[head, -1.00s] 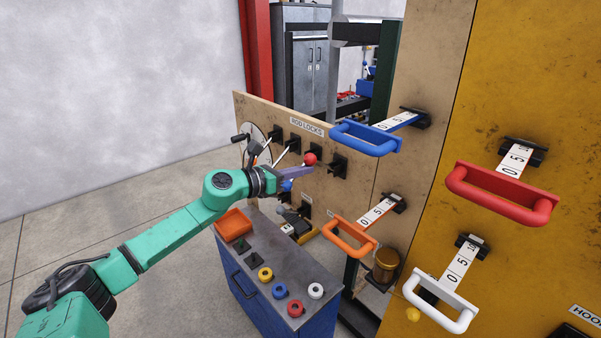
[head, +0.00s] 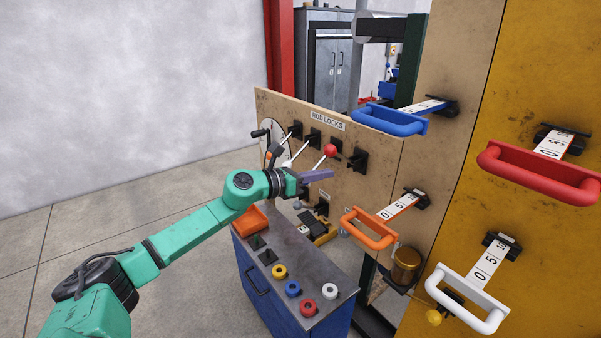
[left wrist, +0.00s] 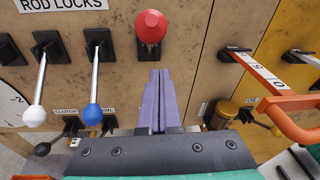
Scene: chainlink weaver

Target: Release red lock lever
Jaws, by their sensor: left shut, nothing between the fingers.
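The red lock lever (head: 330,150) ends in a red ball and sticks out from its black mount on the wooden ROD LOCKS panel (head: 390,154). The ball also shows at the top of the left wrist view (left wrist: 151,26), covering part of its mount. My left gripper (head: 328,174) is shut and empty, its purple fingers just below the ball in the head view. In the left wrist view its fingertips (left wrist: 160,73) lie together below the ball, with a gap between. My right gripper is not in view.
Left of the red lever, a blue-knobbed lever (left wrist: 93,112) and a white-knobbed lever (left wrist: 35,112) hang down. Orange (head: 368,238), blue (head: 390,122), red (head: 535,178) and white (head: 462,303) pull handles project at right. A blue cabinet (head: 262,296) stands below.

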